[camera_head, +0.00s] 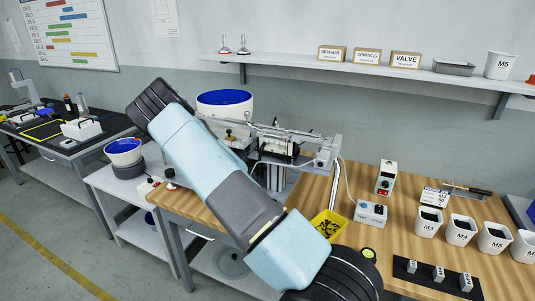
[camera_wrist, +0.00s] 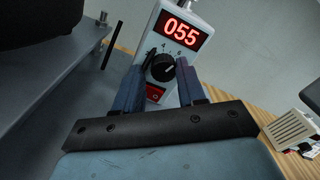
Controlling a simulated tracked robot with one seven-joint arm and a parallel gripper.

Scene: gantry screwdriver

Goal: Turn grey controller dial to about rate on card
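A pale controller box (camera_wrist: 181,32) stands ahead in the wrist view. Its red display (camera_wrist: 182,31) reads 055. Its round black dial (camera_wrist: 162,67), with a light pointer mark, sits below the display. A red switch (camera_wrist: 154,93) is under the dial. My gripper (camera_wrist: 161,75) has its two blue-grey fingers apart, one on each side of the dial. Contact with the dial cannot be made out. In the head view my arm hides the gripper.
A white box with a red switch (camera_head: 386,178) and a smaller white box (camera_head: 371,213) stand on the wooden bench. A yellow bin (camera_head: 328,224) and several white cups (camera_head: 428,221) are nearby. A blue-lined bowl feeder (camera_head: 224,101) stands behind my arm.

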